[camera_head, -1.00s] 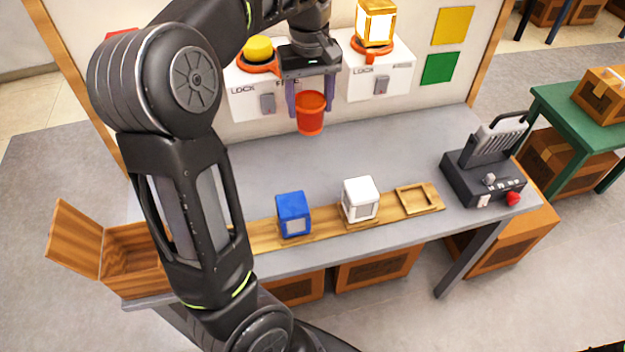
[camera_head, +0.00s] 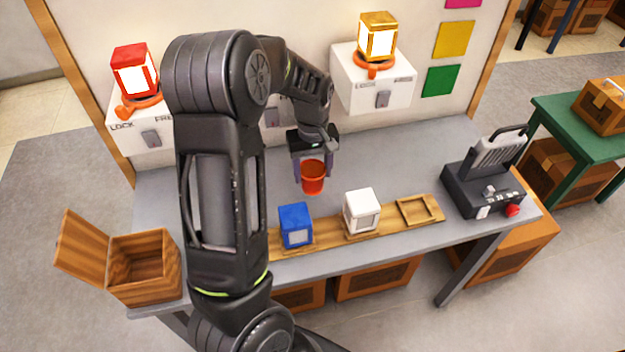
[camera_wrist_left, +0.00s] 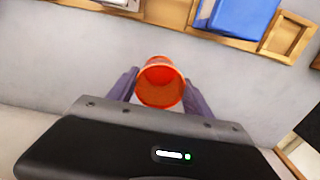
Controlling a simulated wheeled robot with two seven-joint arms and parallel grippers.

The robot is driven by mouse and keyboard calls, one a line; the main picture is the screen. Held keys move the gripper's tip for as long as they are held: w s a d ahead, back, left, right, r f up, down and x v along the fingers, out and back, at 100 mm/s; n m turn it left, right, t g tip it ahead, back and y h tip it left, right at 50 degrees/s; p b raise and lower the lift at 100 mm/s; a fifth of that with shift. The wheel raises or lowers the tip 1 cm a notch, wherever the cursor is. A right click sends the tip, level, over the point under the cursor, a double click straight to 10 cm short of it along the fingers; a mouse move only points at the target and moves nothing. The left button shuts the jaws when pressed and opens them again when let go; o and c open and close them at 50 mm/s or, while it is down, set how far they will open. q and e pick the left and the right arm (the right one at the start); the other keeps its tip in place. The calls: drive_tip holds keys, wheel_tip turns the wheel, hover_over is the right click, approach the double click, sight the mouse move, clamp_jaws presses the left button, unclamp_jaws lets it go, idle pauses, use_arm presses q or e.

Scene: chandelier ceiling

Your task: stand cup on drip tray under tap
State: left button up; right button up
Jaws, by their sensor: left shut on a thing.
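My left gripper (camera_head: 312,168) is shut on an orange-red cup (camera_head: 313,180). The cup is upright, held between the two fingers in front of the wall panel, over the grey bench. In the left wrist view the cup (camera_wrist_left: 160,84) sits between the purple-grey fingers, its open mouth showing and empty inside. I cannot tell whether its base touches the bench. I see no tap or drip tray that I can make out. My right gripper is not in view.
A wooden strip (camera_head: 390,222) along the bench holds a blue lantern (camera_head: 295,226), a white lantern (camera_head: 361,211) and an empty square frame (camera_head: 418,210). A black machine (camera_head: 484,185) stands right, an open wooden box (camera_head: 143,267) left. Red (camera_head: 134,71) and gold (camera_head: 377,37) lanterns sit on wall boxes.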

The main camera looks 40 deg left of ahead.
use_arm(q)
wheel_tip(320, 180, down, 4)
drive_tip(key=shift+r, duration=0.2)
drive_tip(key=shift+f, duration=0.25)
drive_tip(key=shift+f, duration=0.2)
drive_tip(key=o, duration=1.4)
drive_tip(key=shift+c, duration=0.2)
drive_tip(key=shift+r, duration=0.1)
drive_tip(key=shift+r, duration=0.2)
drive_tip(key=shift+w+r, duration=0.1)
drive_tip(key=shift+r, duration=0.25)
wheel_tip(320, 180, up, 11)
drive_tip(key=b, duration=0.1)
